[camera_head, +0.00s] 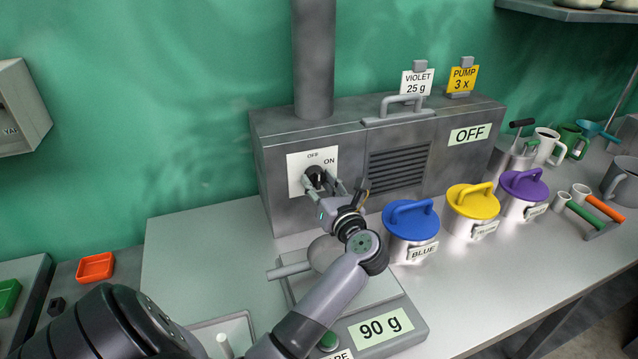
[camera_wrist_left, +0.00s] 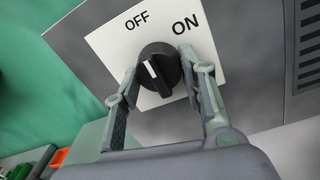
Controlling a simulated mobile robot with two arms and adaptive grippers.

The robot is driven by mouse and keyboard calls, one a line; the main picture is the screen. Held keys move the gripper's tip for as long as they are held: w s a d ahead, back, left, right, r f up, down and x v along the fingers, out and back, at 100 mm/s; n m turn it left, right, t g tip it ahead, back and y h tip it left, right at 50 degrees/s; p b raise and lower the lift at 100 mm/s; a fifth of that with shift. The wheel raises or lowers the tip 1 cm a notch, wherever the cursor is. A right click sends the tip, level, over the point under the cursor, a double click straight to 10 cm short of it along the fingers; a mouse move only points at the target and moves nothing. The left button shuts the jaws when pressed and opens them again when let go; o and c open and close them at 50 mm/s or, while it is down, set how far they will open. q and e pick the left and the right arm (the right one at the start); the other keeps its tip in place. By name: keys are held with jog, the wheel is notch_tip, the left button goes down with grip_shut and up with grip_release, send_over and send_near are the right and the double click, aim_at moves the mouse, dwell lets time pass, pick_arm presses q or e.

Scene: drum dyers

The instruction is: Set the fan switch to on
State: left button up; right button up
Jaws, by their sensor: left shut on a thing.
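The fan switch (camera_head: 314,178) is a black rotary knob on a white plate (camera_head: 297,161) marked OFF and ON, on the front of a grey metal box (camera_head: 275,129). In the left wrist view the knob (camera_wrist_left: 158,68) has a white pointer line that points up toward OFF, not toward ON. My left gripper (camera_head: 318,184) is at the knob, with one finger on each side, shut on it. The fingers (camera_wrist_left: 160,78) also show in the left wrist view. My right gripper is in neither view. A label on the box reads OFF (camera_head: 469,134).
Below the arm stands a scale (camera_head: 411,311) reading 90 g. Lidded pots in blue (camera_head: 411,218), yellow (camera_head: 473,201) and purple (camera_head: 525,185) stand to the right. An orange tray (camera_head: 95,267) lies at left.

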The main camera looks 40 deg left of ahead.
pick_arm(q)
jog(key=m+p, duration=0.2)
jog(key=m, duration=0.1)
jog(key=shift+r+m+p, duration=0.15)
jog(key=shift+m+p, duration=0.15)
jog(key=shift+p, duration=0.1)
jog(key=m+p, duration=0.2)
jog(key=shift+s+m, duration=0.1)
jog(key=shift+m, duration=0.3)
jog(key=m+p, duration=0.4)
jog(key=m, duration=0.1)
jog(key=shift+t, duration=0.3)
jog(key=shift+m+p, duration=0.4)
jog(key=shift+p, duration=0.1)
jog(key=o, duration=1.2)
jog(key=shift+c, duration=0.2)
